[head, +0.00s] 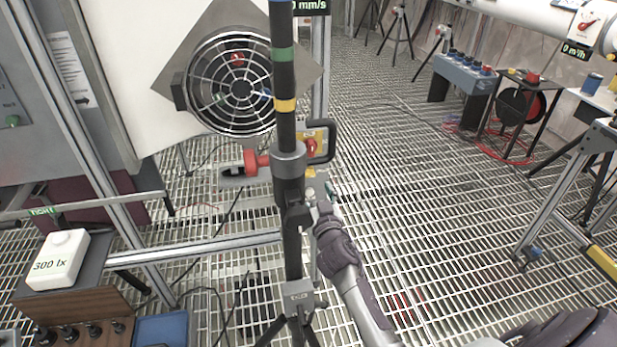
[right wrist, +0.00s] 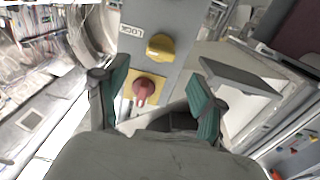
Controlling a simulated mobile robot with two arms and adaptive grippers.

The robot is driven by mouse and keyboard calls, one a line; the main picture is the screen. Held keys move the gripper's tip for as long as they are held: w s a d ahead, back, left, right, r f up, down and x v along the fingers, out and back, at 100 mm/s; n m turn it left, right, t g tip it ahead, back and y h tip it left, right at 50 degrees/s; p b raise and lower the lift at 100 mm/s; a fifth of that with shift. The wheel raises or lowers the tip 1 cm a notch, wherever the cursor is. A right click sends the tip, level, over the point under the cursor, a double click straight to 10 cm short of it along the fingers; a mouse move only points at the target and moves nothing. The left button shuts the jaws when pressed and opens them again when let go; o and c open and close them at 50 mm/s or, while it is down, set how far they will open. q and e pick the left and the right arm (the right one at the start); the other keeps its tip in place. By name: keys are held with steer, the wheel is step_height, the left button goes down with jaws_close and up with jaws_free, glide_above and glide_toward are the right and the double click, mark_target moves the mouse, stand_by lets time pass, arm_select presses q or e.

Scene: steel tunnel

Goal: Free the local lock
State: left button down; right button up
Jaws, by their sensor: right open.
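A grey panel (right wrist: 176,22) with a label reading LOCK (right wrist: 132,31) fills the upper middle of the right wrist view. It carries a yellow knob (right wrist: 160,47) and a red rotary knob (right wrist: 145,88) on a yellow plate. The red knob on its yellow plate also shows in the head view (head: 311,147), beside a dark handle (head: 325,142) and behind the striped pole. My right gripper (right wrist: 160,95) is open, one green-padded finger on each side of the red knob in the picture. No contact shows. In the head view my right gripper (head: 326,193) is below the panel, partly behind the pole. My left gripper is not in view.
A black pole with coloured bands (head: 285,80) on a tripod stands right before the panel. A caged fan (head: 238,88) is behind it on the left. A metal rail (head: 195,249) crosses low left. A white 300 lx box (head: 57,262) stands there. Grating floor (head: 430,200) is open right.

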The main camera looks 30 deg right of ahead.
mark_target(308, 176)
steer(key=x, duration=0.6)
steer(key=shift+w+b, duration=0.35)
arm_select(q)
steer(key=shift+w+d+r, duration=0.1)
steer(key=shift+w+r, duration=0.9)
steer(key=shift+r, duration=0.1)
arm_select(e)
steer(key=c, duration=1.1)
steer(key=shift+c, duration=0.2)
